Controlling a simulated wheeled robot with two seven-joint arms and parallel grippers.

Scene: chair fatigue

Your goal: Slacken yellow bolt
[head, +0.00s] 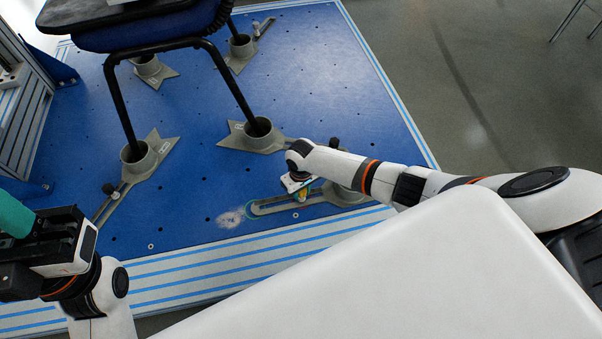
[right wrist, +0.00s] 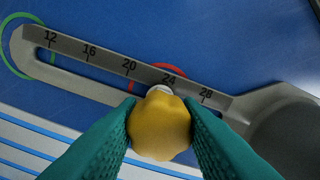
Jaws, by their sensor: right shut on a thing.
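The yellow bolt (right wrist: 160,128) has a rounded, lobed head and sits on the slotted grey arm (right wrist: 85,62), near the 24 mark of its scale. My right gripper (right wrist: 161,112) is shut on the bolt head, one green finger on each side. In the head view my right gripper (head: 300,188) reaches down to the arm, and only a little of the yellow bolt (head: 302,197) shows under it. My left gripper (head: 22,232) is at the left edge, partly cut off and away from the bolt; its jaw opening cannot be made out.
A chair (head: 150,38) stands with its legs in grey cups on the blue plate (head: 205,100). A metal frame (head: 25,110) stands at left. Grey floor lies beyond the right edge.

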